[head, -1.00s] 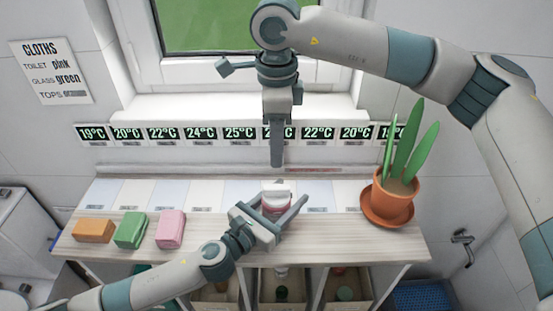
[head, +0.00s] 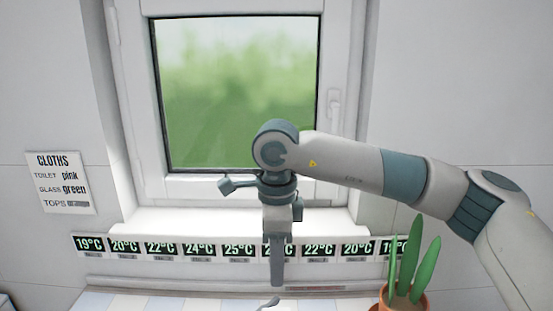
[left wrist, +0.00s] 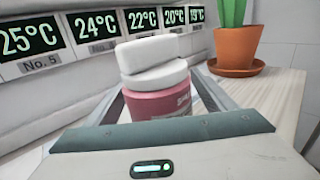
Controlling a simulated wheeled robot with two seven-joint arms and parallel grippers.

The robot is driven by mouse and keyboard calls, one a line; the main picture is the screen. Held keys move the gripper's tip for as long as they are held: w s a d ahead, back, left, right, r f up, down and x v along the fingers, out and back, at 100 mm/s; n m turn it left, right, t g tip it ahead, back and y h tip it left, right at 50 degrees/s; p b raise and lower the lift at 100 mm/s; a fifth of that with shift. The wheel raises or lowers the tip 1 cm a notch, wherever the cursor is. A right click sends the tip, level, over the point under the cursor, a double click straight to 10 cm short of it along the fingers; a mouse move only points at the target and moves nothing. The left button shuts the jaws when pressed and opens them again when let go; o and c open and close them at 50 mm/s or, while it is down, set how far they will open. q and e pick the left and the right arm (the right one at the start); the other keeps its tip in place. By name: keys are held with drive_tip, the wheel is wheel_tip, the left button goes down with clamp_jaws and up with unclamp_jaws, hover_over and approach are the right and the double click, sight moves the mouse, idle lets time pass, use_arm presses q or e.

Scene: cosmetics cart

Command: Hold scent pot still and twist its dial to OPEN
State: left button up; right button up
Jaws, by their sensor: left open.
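The scent pot (left wrist: 160,104) shows in the left wrist view as a pink jar with a white collar and a raised white bar-shaped dial (left wrist: 150,54) on top. It stands upright between the open fingers of my left gripper, with slight gaps visible. In the head view only a tip of my left gripper (head: 270,303) shows at the bottom edge, and the pot is out of frame. My right gripper (head: 277,265) points straight down in front of the labels, above where the left tip shows. Its fingers are edge-on, so their opening is unclear.
A potted plant (head: 405,270) stands to the right on the shelf; its terracotta saucer (left wrist: 234,72) shows in the left wrist view. A row of temperature displays (head: 200,247) lines the wall behind. A window (head: 240,95) and a cloths sign (head: 60,183) are above.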

use_arm(q)
drive_tip(key=shift+s+a, duration=0.1)
drive_tip(key=shift+s, duration=0.05)
drive_tip(key=v, duration=1.1)
drive_tip(key=shift+s+a, duration=0.2)
drive_tip(key=shift+s, duration=0.05)
